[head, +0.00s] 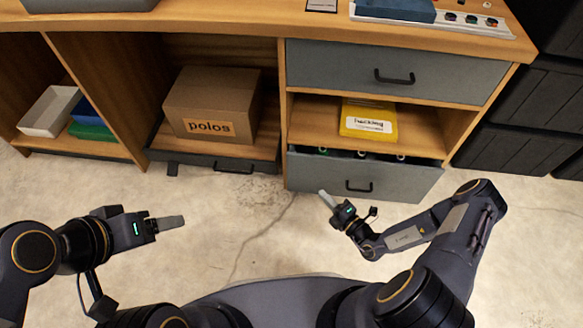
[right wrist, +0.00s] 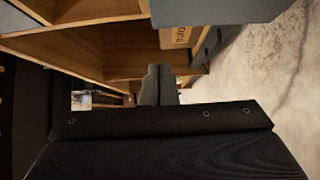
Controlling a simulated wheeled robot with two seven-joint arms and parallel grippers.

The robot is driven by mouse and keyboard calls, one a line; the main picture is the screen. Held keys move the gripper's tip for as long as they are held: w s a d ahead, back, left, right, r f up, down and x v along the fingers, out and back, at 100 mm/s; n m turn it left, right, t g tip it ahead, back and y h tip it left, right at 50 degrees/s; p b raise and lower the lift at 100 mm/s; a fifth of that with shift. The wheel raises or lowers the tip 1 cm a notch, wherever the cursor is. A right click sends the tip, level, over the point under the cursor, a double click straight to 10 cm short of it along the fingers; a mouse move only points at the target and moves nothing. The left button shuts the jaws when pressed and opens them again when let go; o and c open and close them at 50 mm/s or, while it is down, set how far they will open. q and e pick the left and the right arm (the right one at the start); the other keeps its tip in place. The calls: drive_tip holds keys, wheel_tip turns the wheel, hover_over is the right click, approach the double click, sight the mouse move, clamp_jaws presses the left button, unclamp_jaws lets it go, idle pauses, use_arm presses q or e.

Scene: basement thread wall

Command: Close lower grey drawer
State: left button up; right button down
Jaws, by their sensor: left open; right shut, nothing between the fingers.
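The lower grey drawer (head: 365,182) stands pulled out under the right part of the wooden bench, with a black bar handle on its front. Several small dark items show in its open top. My right gripper (head: 327,199) is shut and empty, just in front of the lower left part of the drawer front; contact cannot be told. Its fingers also show in the right wrist view (right wrist: 158,85), beside a grey panel (right wrist: 215,10) that looks like this drawer. My left gripper (head: 170,222) is open and empty over the floor, left of the drawer.
The upper grey drawer (head: 392,72) is shut. A yellow package (head: 368,120) lies on the shelf between the drawers. A cardboard box labelled polos (head: 212,105) sits on a low tray at left. Black bins (head: 520,110) stand at right. The floor in front is clear.

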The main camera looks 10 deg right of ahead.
drive_tip(key=b, duration=0.4)
approach(300, 158)
drive_tip(key=s+a+x, duration=0.1)
drive_tip(key=x, duration=0.4)
drive_tip(key=shift+w+d+f+b, duration=0.2)
drive_tip(key=shift+w+b, duration=0.1)
drive_tip(key=shift+w, duration=0.4)
drive_tip(key=shift+w+r, duration=0.1)
drive_tip(key=shift+w, duration=0.05)
